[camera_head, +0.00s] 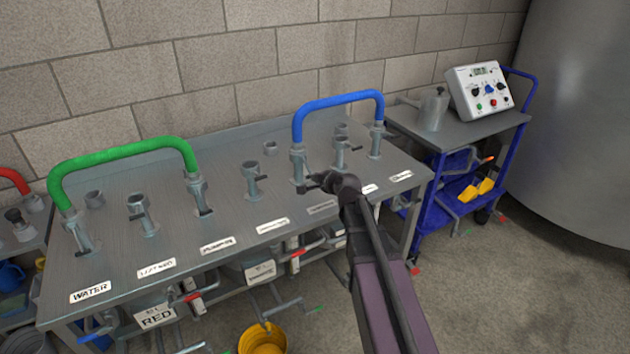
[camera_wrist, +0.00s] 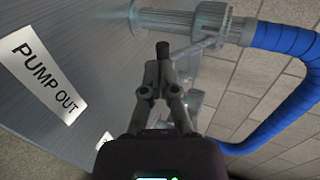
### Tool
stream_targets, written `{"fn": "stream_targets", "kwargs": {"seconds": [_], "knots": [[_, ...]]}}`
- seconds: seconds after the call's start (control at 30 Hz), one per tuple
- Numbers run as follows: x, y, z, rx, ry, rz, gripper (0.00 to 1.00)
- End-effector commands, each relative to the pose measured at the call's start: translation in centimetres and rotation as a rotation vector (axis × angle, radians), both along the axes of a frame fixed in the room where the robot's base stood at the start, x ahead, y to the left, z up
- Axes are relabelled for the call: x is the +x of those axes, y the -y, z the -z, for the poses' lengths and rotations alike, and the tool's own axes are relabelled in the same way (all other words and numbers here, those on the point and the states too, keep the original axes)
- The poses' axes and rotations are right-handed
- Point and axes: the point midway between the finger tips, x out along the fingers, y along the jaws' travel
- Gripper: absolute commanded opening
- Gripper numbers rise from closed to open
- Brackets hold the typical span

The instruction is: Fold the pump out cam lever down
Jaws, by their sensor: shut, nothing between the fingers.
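The pump out coupling (camera_wrist: 190,24) is a pale metal fitting joined to the blue hose (camera_wrist: 285,38) in the wrist view. In the head view the coupling (camera_head: 298,165) stands on the bench under the left end of the blue hose (camera_head: 338,98). Its cam lever (camera_wrist: 200,46) shows as a thin grey bar sticking out from the collar. My gripper (camera_wrist: 163,52) is shut and empty, its tips close beside the lever; I cannot tell if they touch. In the head view my gripper (camera_head: 322,183) is just right of the coupling. The PUMP OUT label (camera_wrist: 44,78) is readable.
The metal bench (camera_head: 225,222) carries several other fittings, and a green hose (camera_head: 125,152) arches at left. A blue cart (camera_head: 470,135) with a control box (camera_head: 480,90) stands at right. A yellow bucket (camera_head: 262,340) is on the floor. The brick wall is behind.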

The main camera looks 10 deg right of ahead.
Motion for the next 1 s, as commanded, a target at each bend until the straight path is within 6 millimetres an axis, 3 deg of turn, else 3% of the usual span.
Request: {"fn": "stream_targets", "kwargs": {"seconds": [0.43, 1.0], "knots": [[0.8, 1.0, 2.4, 0.002, 0.006, 0.013, 0.0], [2.9, 0.5, 4.8, 0.002, 0.006, 0.017, 0.0]]}}
